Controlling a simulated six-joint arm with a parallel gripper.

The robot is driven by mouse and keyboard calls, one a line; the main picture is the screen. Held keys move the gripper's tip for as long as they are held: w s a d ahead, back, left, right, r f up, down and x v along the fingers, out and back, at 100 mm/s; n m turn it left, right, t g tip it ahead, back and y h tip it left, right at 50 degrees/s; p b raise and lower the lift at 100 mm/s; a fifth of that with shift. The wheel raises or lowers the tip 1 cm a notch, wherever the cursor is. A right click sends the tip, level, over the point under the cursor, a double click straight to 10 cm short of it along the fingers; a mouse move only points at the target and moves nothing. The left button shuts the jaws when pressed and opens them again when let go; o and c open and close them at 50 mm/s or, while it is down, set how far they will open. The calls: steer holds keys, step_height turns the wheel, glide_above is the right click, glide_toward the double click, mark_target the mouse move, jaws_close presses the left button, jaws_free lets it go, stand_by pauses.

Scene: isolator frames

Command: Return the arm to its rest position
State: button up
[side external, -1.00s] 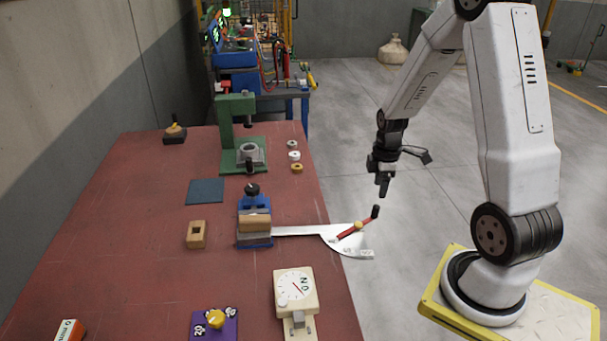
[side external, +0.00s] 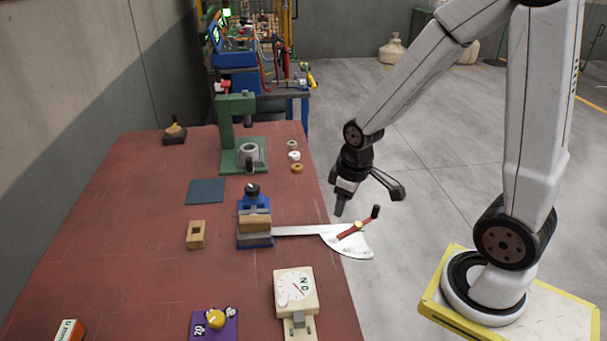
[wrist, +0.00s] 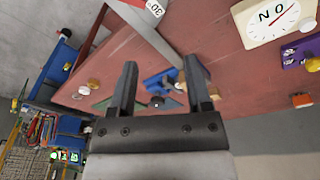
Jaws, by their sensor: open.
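My gripper (side external: 341,207) hangs at the right edge of the red table, above and just behind the white fan-shaped plate (side external: 345,246) with its red lever (side external: 358,228). In the side view it appears apart from the lever. In the wrist view my gripper (wrist: 162,85) has its two fingers spread with nothing between them. Beyond the fingers, the blue vise (wrist: 160,82) and the pale bar of the plate (wrist: 150,35) show.
On the red table (side external: 130,250) stand a green press (side external: 228,135), a blue vise with a wooden block (side external: 254,222), a dial box (side external: 295,290), a purple knob base (side external: 230,328) and several small rings. Open floor (side external: 420,190) lies right of the table.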

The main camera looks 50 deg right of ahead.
steer(key=s+a+r+m, duration=0.1)
steer(key=s+a+m, duration=0.1)
steer(key=a, duration=0.3)
steer(key=shift+a+t, duration=0.35)
steer(key=shift+t, duration=0.05)
stand_by(1.2)
